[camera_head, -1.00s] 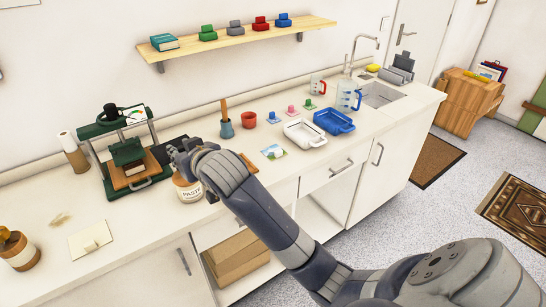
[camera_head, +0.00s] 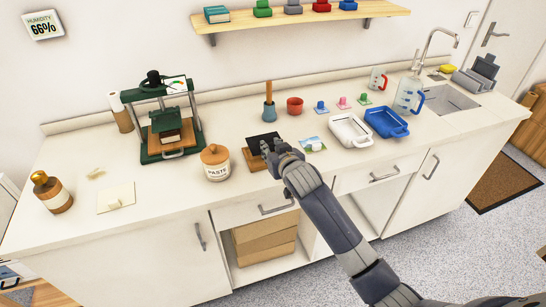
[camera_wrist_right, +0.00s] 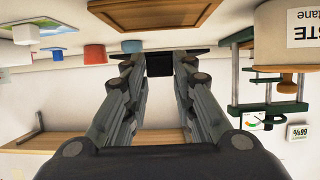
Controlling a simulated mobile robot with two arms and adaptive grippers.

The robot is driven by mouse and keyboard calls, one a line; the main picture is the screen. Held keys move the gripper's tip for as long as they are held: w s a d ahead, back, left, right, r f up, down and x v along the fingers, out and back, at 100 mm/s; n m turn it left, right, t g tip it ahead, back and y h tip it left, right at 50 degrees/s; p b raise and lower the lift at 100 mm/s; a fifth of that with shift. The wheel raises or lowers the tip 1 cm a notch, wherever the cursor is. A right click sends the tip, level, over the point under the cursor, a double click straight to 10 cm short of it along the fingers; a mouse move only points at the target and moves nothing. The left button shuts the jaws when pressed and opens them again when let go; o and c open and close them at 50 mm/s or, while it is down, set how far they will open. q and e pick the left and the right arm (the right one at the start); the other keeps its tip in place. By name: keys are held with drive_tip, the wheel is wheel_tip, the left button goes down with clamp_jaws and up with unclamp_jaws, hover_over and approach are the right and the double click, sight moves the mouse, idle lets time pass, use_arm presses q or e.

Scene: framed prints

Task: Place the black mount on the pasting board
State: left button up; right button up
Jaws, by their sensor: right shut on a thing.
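The black mount (camera_head: 262,141) is a thin dark sheet gripped by my right gripper (camera_head: 271,151). In the right wrist view the mount (camera_wrist_right: 160,63) shows between the fingertips, and the fingers are shut on it. A brown wooden board (camera_head: 252,162), which looks like the pasting board, lies on the counter just below and in front of the mount. It also shows at the top of the upside-down wrist view (camera_wrist_right: 150,14), with a visible gap to the mount. My gripper and arm hide part of the board. My left gripper is in neither current view.
The paste jar (camera_head: 215,162) stands left of the board, with the green press (camera_head: 170,132) behind it. A blue pot (camera_head: 269,111) and red cup (camera_head: 295,105) stand behind. A small picture (camera_head: 313,144) and white tray (camera_head: 350,131) are to the right.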

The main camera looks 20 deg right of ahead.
drive_tip(key=shift+f, duration=1.65)
drive_tip(key=shift+f, duration=0.6)
drive_tip(key=o, duration=1.1)
drive_tip(key=shift+s, duration=0.1)
drive_tip(key=shift+c, duration=0.2)
drive_tip(key=shift+r, duration=0.25)
drive_tip(key=v, duration=1.2)
drive_tip(key=shift+r, duration=0.4)
